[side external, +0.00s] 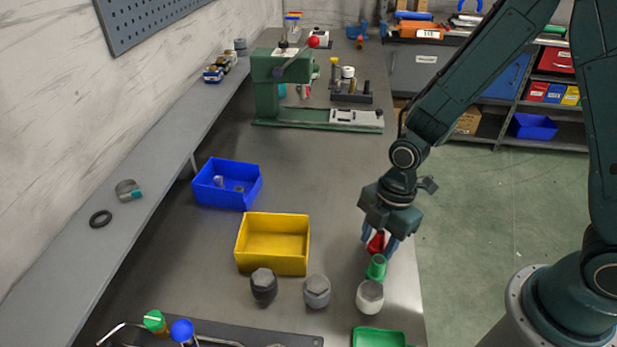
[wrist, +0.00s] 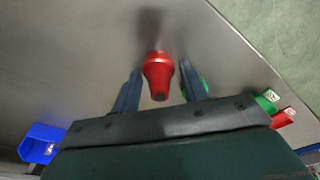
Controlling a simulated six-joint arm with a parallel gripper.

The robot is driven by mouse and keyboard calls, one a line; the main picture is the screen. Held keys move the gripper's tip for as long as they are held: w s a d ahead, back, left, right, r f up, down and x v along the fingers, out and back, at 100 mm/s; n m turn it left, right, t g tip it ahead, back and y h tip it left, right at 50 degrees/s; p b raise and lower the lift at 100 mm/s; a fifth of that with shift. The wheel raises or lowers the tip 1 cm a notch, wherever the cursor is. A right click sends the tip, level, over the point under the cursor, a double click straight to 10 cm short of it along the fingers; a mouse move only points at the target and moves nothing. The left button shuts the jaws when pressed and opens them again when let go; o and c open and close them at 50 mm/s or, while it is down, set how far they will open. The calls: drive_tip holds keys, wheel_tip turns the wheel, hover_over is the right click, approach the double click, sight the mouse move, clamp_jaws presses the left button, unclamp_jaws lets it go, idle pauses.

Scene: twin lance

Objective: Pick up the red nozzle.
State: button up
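The red nozzle (side external: 376,243) stands on the grey bench near its right edge, partly hidden by my fingers in the side view. In the wrist view the red nozzle (wrist: 158,72) shows between my two blue fingers, with a gap on each side. My gripper (side external: 379,242) points down over it and is open; its fingers also show in the wrist view (wrist: 160,70). I cannot tell how far the fingertips are above the bench.
A green cup-like piece (side external: 377,267) stands close in front of the nozzle. A white-sided hex-topped piece (side external: 369,297) and a green tray (side external: 379,339) lie nearer the camera. A yellow bin (side external: 272,266) and a blue bin (side external: 226,196) stand left. The bench behind is clear up to the green press (side external: 268,100).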

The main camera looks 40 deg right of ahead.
sight(380, 233)
drive_tip(key=c, duration=0.6)
drive_tip(key=shift+c, duration=0.2)
drive_tip(key=shift+r, duration=0.15)
wheel_tip(380, 233, up, 20)
idle(0.5)
idle(0.4)
